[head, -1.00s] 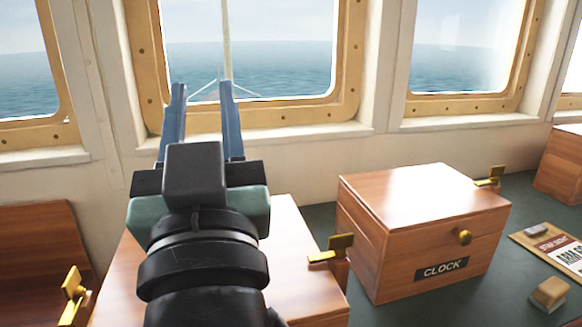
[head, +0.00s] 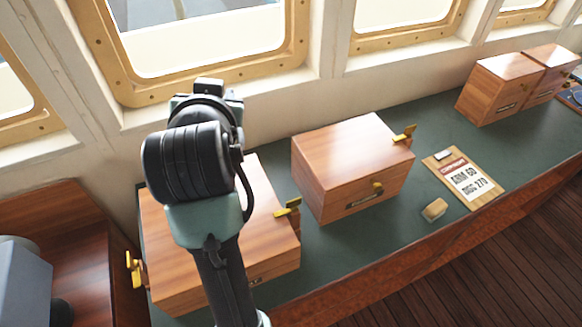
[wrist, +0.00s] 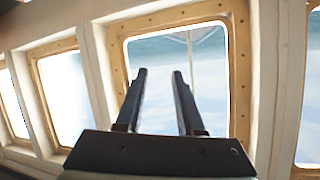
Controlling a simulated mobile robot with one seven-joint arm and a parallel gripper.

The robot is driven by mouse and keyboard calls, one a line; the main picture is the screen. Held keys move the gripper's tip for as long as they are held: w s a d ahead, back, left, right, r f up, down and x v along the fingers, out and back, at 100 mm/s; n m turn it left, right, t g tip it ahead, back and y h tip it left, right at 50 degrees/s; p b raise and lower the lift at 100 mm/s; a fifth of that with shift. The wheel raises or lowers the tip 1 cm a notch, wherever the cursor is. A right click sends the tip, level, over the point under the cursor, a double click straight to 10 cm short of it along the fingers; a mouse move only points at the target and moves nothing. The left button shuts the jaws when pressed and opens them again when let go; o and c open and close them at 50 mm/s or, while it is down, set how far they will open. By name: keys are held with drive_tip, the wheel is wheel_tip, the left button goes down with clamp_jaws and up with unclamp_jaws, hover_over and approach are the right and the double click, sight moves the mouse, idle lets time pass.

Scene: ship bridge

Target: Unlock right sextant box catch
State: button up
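A large wooden box (head: 165,225) sits at the left end of the green counter, partly hidden behind my arm; its label is not readable, so I cannot confirm that it is the sextant box. It has a brass catch on its left side (head: 135,270) and another brass catch on its right side (head: 288,208). I cannot tell whether either is locked. My gripper shows in the wrist view (wrist: 160,72) with two dark fingers apart and nothing between them, facing a window. In the head view its fingers are hidden behind my wrist, above the box.
The clock box (head: 345,150) stands to the right, with a brass catch (head: 404,133) at its right. A clipboard (head: 465,180) and a small wooden block (head: 434,210) lie beyond it. More wooden boxes (head: 500,88) stand farther right. The window wall (head: 270,110) runs behind the counter.

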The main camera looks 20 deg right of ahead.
drive_tip(key=d+f+m+g+h, duration=0.2)
drive_tip(key=d+f+m+g, duration=0.3)
drive_tip(key=f+m+g, duration=0.15)
drive_tip(key=m+g, duration=0.6)
drive_tip(key=g, duration=0.1)
approach(293, 201)
drive_tip(key=p+x, duration=0.1)
drive_tip(key=x, duration=0.8)
drive_tip(key=shift+r, duration=0.1)
clamp_jaws()
